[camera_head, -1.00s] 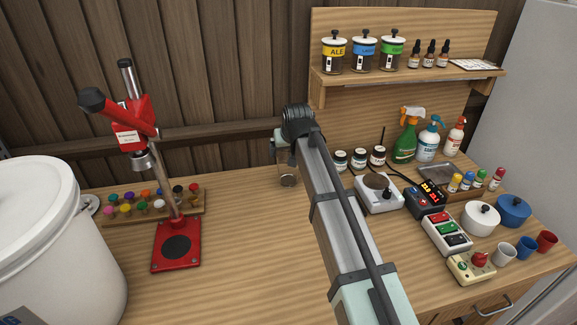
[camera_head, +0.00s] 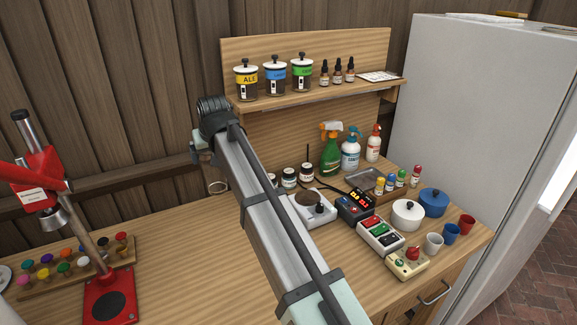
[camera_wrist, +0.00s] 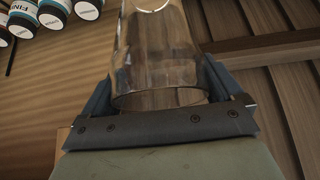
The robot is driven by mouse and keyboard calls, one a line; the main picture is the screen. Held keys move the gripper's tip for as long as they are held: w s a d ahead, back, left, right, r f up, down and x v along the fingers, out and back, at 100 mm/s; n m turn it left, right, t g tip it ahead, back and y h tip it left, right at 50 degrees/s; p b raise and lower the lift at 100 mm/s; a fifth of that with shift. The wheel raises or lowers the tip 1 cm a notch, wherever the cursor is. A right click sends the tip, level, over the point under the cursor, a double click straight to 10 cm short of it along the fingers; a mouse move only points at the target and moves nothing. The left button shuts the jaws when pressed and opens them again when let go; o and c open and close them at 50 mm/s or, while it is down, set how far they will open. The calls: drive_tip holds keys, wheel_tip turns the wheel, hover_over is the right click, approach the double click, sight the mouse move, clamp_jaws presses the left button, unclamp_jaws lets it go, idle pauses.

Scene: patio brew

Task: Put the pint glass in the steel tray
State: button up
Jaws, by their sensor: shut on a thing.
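The clear pint glass (camera_wrist: 158,60) is between the two fingers of my gripper (camera_wrist: 160,92) in the wrist view. The fingers are shut on it, one at each side. The steel tray (camera_head: 362,181) is a grey shallow tray at the back right of the bench, beside small coloured bottles. The glass is well left of it.
A scale (camera_head: 312,207), a black box with a red display (camera_head: 355,207) and a switch box (camera_head: 380,236) stand in front of the tray. A shelf (camera_head: 320,92) overhangs the back.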

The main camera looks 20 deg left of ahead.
drive_tip(key=w+d+r+m, duration=0.1)
drive_tip(key=w+d, duration=0.4)
drive_tip(key=d, duration=0.6)
drive_tip(key=w+d+m+t+h, duration=0.1)
drive_tip(key=w+d, duration=0.3)
drive_tip(key=d, duration=0.6)
drive_tip(key=w+d+r+m, duration=0.1)
drive_tip(key=w+d, duration=0.4)
drive_tip(key=d, duration=0.6)
drive_tip(key=w+d+m+h, duration=0.1)
drive_tip(key=w+d+m, duration=0.1)
drive_tip(key=d, duration=1.1)
drive_tip(key=w+d+m+h, duration=0.1)
drive_tip(key=w+d+m, duration=0.1)
drive_tip(key=d, duration=1.1)
drive_tip(key=w+a, duration=1.3)
drive_tip(key=w, duration=0.2)
wheel_tip(320, 180, down, 11)
drive_tip(key=shift+s+a+t, duration=0.15)
drive_tip(key=shift+s+t, duration=0.1)
drive_tip(key=shift+t, duration=0.15)
drive_tip(key=shift+f, duration=0.15)
